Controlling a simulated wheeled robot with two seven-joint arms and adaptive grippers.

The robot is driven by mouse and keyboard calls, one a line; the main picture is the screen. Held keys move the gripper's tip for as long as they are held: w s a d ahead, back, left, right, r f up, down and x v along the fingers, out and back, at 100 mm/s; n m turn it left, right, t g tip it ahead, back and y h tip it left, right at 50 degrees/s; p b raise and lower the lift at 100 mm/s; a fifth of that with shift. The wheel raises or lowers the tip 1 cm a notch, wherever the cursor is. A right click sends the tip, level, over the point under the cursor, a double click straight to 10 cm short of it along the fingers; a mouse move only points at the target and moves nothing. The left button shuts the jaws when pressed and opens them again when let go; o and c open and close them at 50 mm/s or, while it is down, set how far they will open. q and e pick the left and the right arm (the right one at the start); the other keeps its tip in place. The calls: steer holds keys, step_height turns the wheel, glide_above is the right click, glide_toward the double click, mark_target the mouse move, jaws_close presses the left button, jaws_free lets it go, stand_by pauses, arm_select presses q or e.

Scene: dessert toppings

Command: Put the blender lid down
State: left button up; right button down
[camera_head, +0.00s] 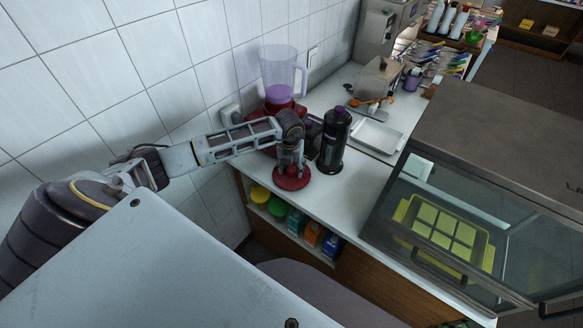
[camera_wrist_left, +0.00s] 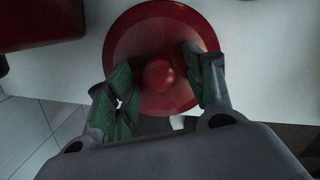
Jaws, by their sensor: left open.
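The red round blender lid (camera_head: 292,181) lies on the white counter near its front edge, and it fills the middle of the left wrist view (camera_wrist_left: 130,48) with its knob up. My left gripper (camera_head: 290,162) is directly above the lid. In the left wrist view its green-padded fingers (camera_wrist_left: 158,84) are apart on either side of the knob (camera_wrist_left: 159,75), with gaps visible. The blender (camera_head: 281,75), a clear jug with purple contents on a red base, stands behind with its top open. My right gripper is not in view.
A dark bottle (camera_head: 334,140) stands close to the right of the gripper. A metal tray (camera_head: 374,136) lies farther right. A glass-fronted case (camera_head: 470,200) holds a yellow mould. The tiled wall is behind the blender. Bare counter (camera_head: 345,195) lies right of the lid.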

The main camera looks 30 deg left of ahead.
mark_target(290, 172)
arm_select(q)
step_height(290, 172, up, 12)
steer(key=s+b, duration=0.1)
steer(key=b, duration=0.1)
steer(key=shift+s+d, duration=0.15)
steer(key=shift+d, duration=0.1)
steer(key=shift+f, duration=0.1)
stand_by(0.7)
